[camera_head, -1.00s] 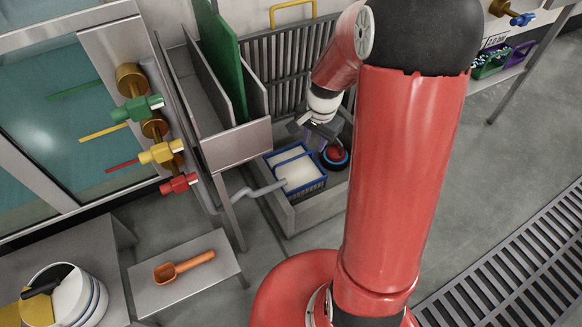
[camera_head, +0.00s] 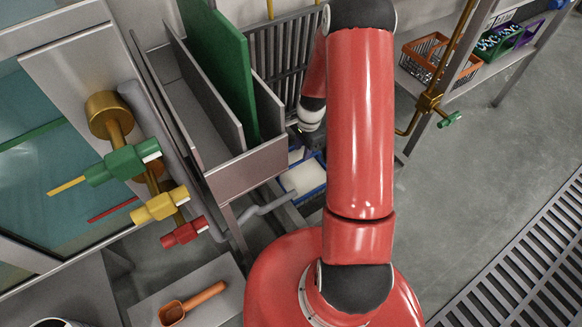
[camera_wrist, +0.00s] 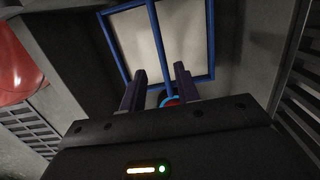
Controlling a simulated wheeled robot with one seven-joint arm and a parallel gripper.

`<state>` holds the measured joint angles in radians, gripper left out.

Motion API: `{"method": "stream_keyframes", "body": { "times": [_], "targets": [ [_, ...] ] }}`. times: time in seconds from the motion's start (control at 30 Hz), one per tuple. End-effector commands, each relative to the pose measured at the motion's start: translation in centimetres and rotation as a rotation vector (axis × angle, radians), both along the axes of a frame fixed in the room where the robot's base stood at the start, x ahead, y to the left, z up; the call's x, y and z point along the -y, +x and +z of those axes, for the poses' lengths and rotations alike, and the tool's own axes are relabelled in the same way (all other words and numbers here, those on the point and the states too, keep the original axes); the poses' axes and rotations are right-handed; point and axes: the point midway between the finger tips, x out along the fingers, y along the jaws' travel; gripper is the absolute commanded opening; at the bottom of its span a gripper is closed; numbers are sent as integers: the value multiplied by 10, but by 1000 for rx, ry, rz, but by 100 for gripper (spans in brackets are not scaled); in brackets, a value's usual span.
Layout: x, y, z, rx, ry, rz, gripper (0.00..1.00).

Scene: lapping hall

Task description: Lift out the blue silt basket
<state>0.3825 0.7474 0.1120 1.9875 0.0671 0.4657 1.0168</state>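The blue silt basket (camera_head: 303,177) sits in the grey sump below the steel trough, filled with pale silt. My arm covers its right part. In the wrist view its blue rim (camera_wrist: 106,37) frames the pale silt, and its blue handle (camera_wrist: 158,35) crosses above the fill. My gripper (camera_wrist: 159,88) is open, its two dark fingers apart on either side of the handle's line in that picture. I cannot tell whether the fingers are level with the handle. In the head view the fingers are hidden.
A red and blue round thing (camera_wrist: 171,101) shows partly behind my gripper. The steel trough with a green board (camera_head: 222,65) stands close left of my arm, beside valves (camera_head: 160,206). A shelf with crates (camera_head: 437,58) is at right.

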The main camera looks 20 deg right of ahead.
Motion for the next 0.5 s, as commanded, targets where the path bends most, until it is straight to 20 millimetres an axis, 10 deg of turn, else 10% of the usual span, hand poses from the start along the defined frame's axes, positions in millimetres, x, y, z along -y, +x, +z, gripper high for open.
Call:
{"method": "stream_keyframes", "body": {
  "times": [0.5],
  "targets": [
    [-6, -2, -62, -5, 2, -2, 32]
  ]
}}
